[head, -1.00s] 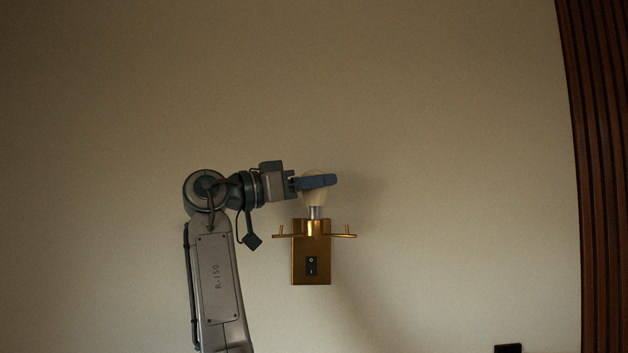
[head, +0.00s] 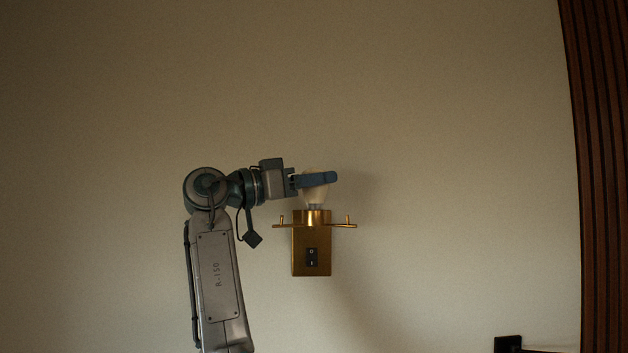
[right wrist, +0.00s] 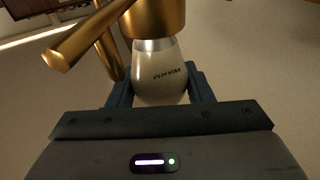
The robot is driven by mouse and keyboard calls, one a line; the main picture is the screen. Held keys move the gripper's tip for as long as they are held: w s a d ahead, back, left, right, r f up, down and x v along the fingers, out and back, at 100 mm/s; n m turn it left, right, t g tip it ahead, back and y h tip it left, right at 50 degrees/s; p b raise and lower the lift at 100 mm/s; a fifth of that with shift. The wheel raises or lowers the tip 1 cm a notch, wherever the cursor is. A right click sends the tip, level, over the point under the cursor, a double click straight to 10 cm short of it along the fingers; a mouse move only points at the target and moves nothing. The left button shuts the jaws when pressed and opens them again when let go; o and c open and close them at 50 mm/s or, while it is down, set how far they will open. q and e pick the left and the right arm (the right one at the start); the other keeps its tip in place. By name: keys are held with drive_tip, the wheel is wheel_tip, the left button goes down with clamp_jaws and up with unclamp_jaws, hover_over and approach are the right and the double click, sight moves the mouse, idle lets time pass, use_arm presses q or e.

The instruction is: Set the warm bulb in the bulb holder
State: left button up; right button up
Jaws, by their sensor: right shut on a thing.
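The warm bulb (head: 314,194) is a cream glass bulb, upright, with its base down in the brass bulb holder (head: 312,257) on the wall. My right gripper (head: 317,179) is shut on the bulb's glass from the left side. In the right wrist view the bulb (right wrist: 160,83) sits between the two blue fingers, with dark lettering on its glass. A thin silver band of its base shows at the rim of the brass socket (right wrist: 152,18). The rest of the base is hidden inside the socket. My left gripper is not in view.
Brass arms with upright pegs (head: 348,220) stick out on both sides of the holder. A black switch (head: 312,257) is on its front plate. A dark slatted panel (head: 600,150) stands at the right. The wall around is bare.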

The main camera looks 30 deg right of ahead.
drive_tip(key=shift+w+f, duration=0.1)
drive_tip(key=shift+f, duration=0.2)
drive_tip(key=o, duration=1)
drive_tip(key=shift+a+f+b, duration=0.15)
drive_tip(key=shift+a+b, duration=0.2)
drive_tip(key=shift+b, duration=0.05)
drive_tip(key=b+v, duration=0.3)
drive_tip(key=v, duration=0.7)
